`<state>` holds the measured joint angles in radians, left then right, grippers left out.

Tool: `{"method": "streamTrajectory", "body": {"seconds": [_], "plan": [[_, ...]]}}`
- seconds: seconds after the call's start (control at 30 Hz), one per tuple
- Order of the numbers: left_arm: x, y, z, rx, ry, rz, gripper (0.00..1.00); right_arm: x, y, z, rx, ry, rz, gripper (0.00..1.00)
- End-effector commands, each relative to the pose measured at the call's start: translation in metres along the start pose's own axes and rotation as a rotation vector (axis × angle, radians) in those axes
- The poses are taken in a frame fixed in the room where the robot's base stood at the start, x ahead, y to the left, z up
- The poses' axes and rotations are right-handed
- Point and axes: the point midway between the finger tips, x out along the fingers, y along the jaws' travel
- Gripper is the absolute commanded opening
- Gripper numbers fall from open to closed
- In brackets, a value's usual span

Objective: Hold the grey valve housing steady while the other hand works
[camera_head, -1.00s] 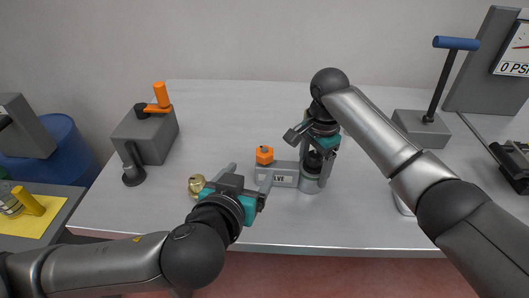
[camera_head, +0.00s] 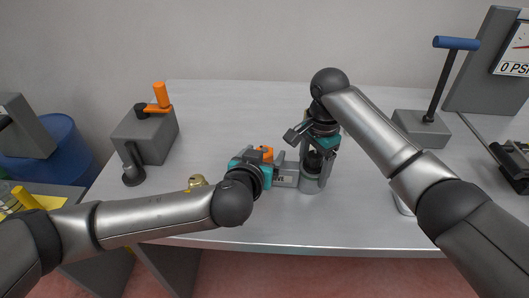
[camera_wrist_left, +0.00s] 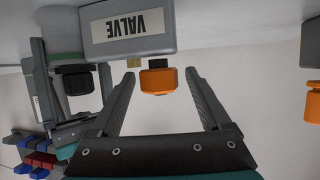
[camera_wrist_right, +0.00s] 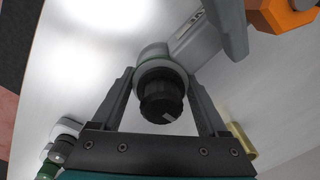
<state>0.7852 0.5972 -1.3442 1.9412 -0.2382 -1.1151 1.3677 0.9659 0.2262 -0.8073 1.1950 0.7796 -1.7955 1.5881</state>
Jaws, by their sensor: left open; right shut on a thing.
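The grey valve housing (camera_head: 310,184) sits on the table in the head view, a block with a VALVE label joined to a round body. My right gripper (camera_head: 318,150) is shut on the round body; the right wrist view shows its fingers either side of it, around a black ribbed cap (camera_wrist_right: 162,98). In the head view, my left gripper (camera_head: 262,160) partly hides the knob and block.
A brass fitting (camera_head: 196,182) lies on the table, partly behind my left arm. A grey box with an orange handle (camera_head: 160,95) stands at left. A grey box with a blue-topped lever (camera_head: 456,43) and a gauge panel (camera_head: 480,75) stand at right. The back middle is clear.

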Motion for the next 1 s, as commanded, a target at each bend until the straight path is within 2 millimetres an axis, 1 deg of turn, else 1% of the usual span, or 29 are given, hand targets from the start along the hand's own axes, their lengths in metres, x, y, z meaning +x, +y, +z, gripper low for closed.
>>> {"method": "streamTrajectory", "body": {"seconds": [0.13,0.4,1.0], "plan": [[0.0049,0.0000,-0.0006,0.000,0.001,0.000,0.81,0.0013,0.0006,0.0000,0.000,0.000,0.002,0.00],[0.0052,0.0001,-0.0004,0.000,0.001,0.000,0.80,0.0014,0.0006,0.0000,0.001,0.000,0.002,0.00],[0.0050,-0.0003,-0.0002,0.000,0.000,-0.001,0.12,0.0015,0.0007,0.0000,0.001,0.000,0.002,0.00]]}}
